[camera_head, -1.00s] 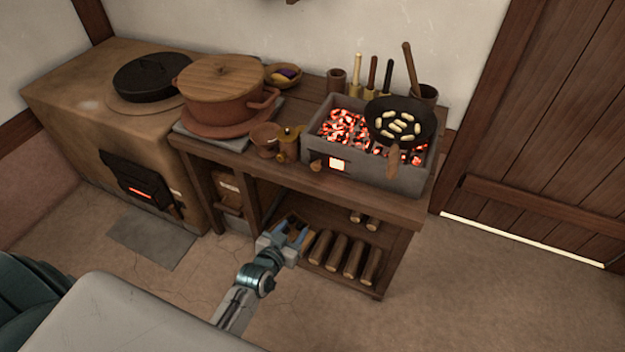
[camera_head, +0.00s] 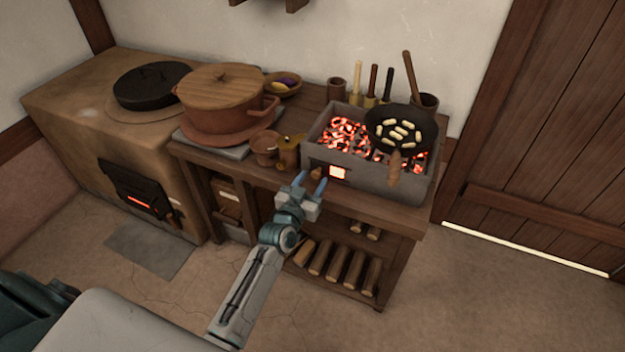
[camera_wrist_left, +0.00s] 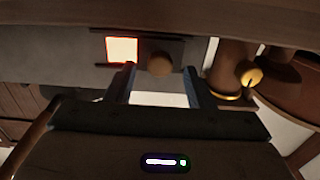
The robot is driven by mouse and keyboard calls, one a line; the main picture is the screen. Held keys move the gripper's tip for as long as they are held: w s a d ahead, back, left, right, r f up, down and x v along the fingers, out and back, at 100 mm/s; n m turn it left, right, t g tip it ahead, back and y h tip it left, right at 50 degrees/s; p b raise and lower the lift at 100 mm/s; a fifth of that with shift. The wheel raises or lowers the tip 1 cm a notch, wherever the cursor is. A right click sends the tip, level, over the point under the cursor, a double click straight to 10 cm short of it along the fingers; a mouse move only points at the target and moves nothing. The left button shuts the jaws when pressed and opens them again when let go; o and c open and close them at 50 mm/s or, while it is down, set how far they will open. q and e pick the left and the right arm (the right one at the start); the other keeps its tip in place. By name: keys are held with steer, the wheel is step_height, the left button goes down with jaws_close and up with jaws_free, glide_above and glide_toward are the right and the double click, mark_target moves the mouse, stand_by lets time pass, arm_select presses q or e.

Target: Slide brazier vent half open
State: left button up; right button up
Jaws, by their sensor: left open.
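The grey brazier (camera_head: 360,180) stands on the wooden bench, full of glowing coals. Its front has a dark vent slide with a round brown knob (camera_head: 316,173) at the left and a bright orange opening (camera_head: 337,172) beside it. The left wrist view shows the knob (camera_wrist_left: 160,63) and the glowing opening (camera_wrist_left: 122,49) close up, with the opening left of the knob there. My left gripper (camera_head: 310,183) is open just in front of the vent. In the wrist view the knob lies between the lines of its two fingers (camera_wrist_left: 158,84), not gripped. My right gripper is not in view.
A black pan (camera_head: 400,125) with pale pieces sits over the coals, its handle hanging over the front. A brass-coloured jug (camera_head: 289,152) and a small brown cup (camera_head: 265,148) stand left of the brazier. Logs (camera_head: 338,265) lie on the shelf below.

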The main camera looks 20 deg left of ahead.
arm_select(q)
steer(key=shift+w, duration=0.55)
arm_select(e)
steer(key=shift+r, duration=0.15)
